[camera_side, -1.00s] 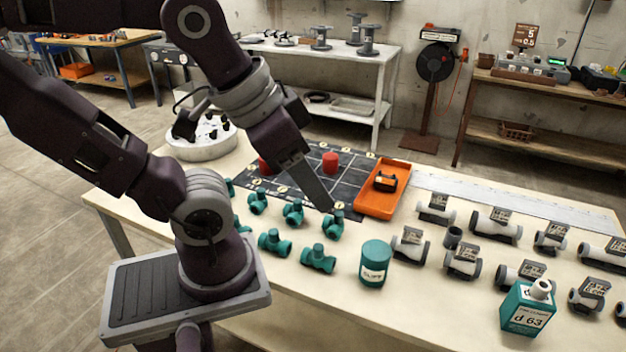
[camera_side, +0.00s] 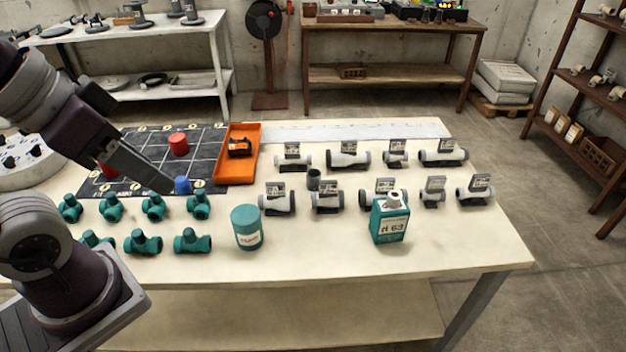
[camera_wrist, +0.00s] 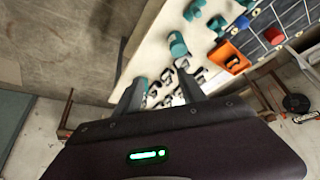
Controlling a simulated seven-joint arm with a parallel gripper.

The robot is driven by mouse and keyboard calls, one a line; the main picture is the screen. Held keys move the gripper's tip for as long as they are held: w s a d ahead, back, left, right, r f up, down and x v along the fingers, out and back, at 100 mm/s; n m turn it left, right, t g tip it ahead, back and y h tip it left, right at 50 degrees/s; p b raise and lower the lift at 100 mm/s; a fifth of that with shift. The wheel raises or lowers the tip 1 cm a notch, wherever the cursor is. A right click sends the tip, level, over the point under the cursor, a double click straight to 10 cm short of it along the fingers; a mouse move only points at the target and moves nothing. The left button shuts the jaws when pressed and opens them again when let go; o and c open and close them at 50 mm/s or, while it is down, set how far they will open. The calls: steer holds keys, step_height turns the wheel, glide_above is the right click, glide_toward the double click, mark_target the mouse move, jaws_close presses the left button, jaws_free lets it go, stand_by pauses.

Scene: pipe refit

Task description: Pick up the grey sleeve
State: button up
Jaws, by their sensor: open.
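The grey sleeve (camera_side: 314,180), a small dark grey upright cylinder, stands among the white pipe fittings right of the orange tray in the side view. I cannot pick it out surely in the wrist view. My gripper (camera_side: 171,188) is to the left of the sleeve, over the near edge of the dark mat and close to a blue cylinder (camera_side: 183,185). In the wrist view my gripper (camera_wrist: 162,92) shows two fingers spread apart with nothing visibly held between them.
White fittings with grey labels (camera_side: 277,202) surround the sleeve closely. A teal can (camera_side: 247,228), a teal bottle (camera_side: 389,222) and teal fittings (camera_side: 143,243) stand nearer the front. The orange tray (camera_side: 222,174) holds a black item. The table's front right is clear.

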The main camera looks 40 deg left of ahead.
steer(key=shift+o, duration=0.4)
steer(key=shift+o, duration=1.3)
